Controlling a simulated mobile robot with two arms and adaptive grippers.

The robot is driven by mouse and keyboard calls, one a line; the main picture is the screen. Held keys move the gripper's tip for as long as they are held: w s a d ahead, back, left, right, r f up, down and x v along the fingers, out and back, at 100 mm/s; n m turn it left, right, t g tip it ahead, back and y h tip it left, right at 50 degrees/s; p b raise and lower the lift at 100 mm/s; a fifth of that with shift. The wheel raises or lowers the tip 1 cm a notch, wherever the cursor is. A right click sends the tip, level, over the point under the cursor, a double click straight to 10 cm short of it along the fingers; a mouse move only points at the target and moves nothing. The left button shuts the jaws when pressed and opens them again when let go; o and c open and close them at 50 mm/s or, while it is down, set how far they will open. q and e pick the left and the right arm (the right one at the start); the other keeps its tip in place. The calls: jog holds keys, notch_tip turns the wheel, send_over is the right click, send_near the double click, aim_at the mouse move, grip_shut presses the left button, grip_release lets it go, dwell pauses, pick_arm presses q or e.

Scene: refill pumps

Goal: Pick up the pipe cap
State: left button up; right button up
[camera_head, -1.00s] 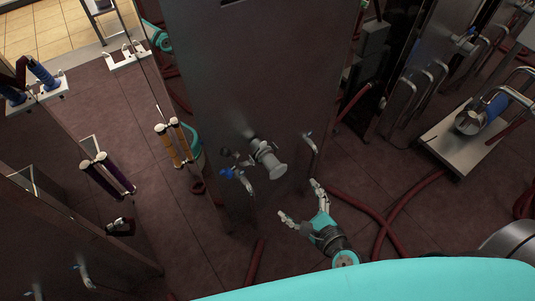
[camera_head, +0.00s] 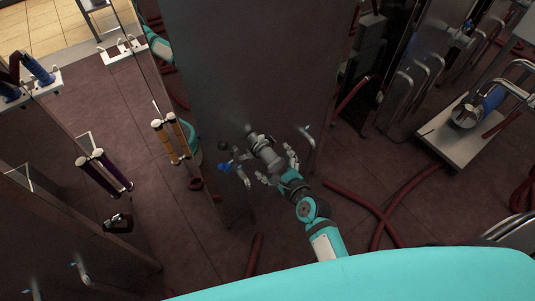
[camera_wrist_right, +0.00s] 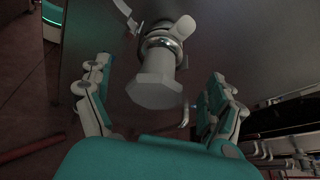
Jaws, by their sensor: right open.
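The pipe cap (camera_wrist_right: 154,92) is a pale grey piece with a broad flat end, on the end of a metal pipe fitting (camera_wrist_right: 162,45) that sticks out of the dark tank panel. In the head view the cap (camera_head: 272,163) sits low on the panel, partly hidden by my gripper. My right gripper (camera_head: 278,168) is open with its fingers on either side of the cap. In the wrist view the right fingers (camera_wrist_right: 160,105) stand apart, with gaps between them and the cap.
A blue-handled valve (camera_head: 226,168) is left of the fitting, and a bent metal pipe (camera_head: 308,145) is on its right. Red hoses (camera_head: 365,203) lie on the floor. A metal pump cart (camera_head: 462,130) stands at the right.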

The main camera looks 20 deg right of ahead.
aim_at(265, 151)
jog(key=shift+x, duration=1.55)
jog(key=c, duration=1.7)
